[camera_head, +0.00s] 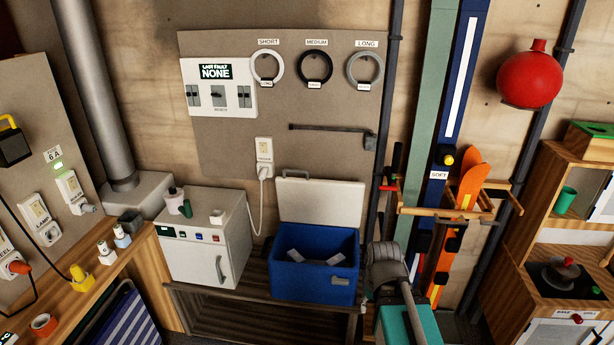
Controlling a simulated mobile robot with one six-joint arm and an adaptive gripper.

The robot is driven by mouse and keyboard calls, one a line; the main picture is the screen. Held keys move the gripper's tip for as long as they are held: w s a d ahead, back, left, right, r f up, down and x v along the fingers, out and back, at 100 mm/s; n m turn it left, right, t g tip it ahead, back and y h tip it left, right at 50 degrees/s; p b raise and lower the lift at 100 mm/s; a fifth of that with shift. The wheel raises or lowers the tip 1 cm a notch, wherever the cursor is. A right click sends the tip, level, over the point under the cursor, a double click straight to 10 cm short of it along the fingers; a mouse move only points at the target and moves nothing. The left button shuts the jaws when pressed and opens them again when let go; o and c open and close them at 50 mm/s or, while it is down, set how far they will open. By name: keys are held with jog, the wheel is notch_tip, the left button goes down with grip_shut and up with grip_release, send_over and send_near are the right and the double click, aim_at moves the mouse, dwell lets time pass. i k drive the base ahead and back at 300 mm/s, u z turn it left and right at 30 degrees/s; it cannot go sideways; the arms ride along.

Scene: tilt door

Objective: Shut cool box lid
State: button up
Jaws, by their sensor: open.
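The cool box (315,280) is a blue box standing on a dark low bench, a little right of centre in the head view. Its white lid (321,200) is open, standing upright at the back against the wall panel. Some pale flat pieces (305,256) lie inside the open box. My gripper is not visible in this view. A grey jointed part, which looks like a link of my arm, stands just right of the box and appears apart from it.
A white cabinet (204,240) with small items on top stands left of the box. A white cord hangs from the wall socket (264,152) between them. Skis and a wooden rack (445,211) are at right, with a teal box (395,328) at front. The space above the box is clear.

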aim_at(307, 201)
jog(key=z, duration=0.45)
jog(key=k, duration=0.9)
jog(key=u, duration=0.15)
jog(key=i, duration=1.1)
jog(key=u, duration=0.75)
jog(key=i, duration=0.85)
jog(key=z, duration=0.1)
